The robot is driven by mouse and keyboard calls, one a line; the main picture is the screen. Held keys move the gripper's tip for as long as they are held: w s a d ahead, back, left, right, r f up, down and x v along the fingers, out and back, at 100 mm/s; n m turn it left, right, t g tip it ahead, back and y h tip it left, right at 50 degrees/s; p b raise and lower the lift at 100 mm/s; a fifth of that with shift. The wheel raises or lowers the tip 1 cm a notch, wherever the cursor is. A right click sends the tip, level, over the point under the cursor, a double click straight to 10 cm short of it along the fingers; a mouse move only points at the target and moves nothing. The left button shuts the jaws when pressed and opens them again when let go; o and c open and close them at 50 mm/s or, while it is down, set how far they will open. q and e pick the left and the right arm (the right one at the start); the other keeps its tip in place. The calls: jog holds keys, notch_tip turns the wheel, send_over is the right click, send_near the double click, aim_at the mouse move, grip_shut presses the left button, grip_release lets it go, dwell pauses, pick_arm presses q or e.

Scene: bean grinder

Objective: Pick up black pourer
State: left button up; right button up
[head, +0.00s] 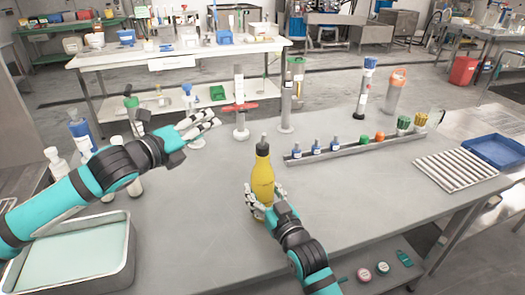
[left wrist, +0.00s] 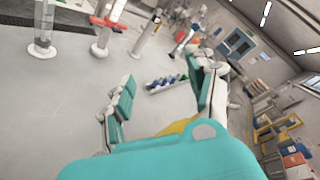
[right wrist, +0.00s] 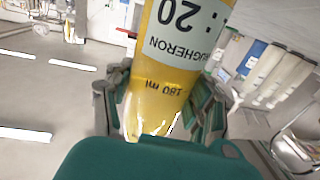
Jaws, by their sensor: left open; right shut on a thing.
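A yellow bottle (head: 262,175) stands upright, slightly tilted if at all, near the middle of the grey table. A small black pourer-like top (head: 263,141) sits on its neck. My right gripper (head: 264,198) is shut around the bottle's lower part; the right wrist view shows the yellow body (right wrist: 165,85) with a pale label between its fingers. My left gripper (head: 205,124) is open and empty, to the upper left of the bottle, apart from the black top. The left wrist view shows its spread fingers (left wrist: 160,100); the bottle is mostly hidden there.
A grey rack (head: 355,148) with several small bottles lies to the right. A ribbed tray (head: 456,170) and blue tray (head: 496,151) stand beyond it. Tall cylinders (head: 240,105) stand behind. A metal basin (head: 75,250) and several bottles (head: 80,130) are at left.

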aim_at(257, 149)
pick_arm(q)
jog(key=s+d+f+m+g+h, duration=0.3)
jog(key=s+d+m+h, duration=0.2)
jog(key=s+m, duration=0.7)
jog(key=shift+w+d+m, duration=0.55)
jog(key=shift+w+d, duration=1.75)
jog(key=shift+w, duration=0.1)
jog(key=shift+w+d+m, duration=0.55)
jog(key=shift+w+d, duration=1.7)
jog(key=shift+w, duration=0.1)
jog(key=shift+a, duration=0.1)
jog(key=c, duration=1.1)
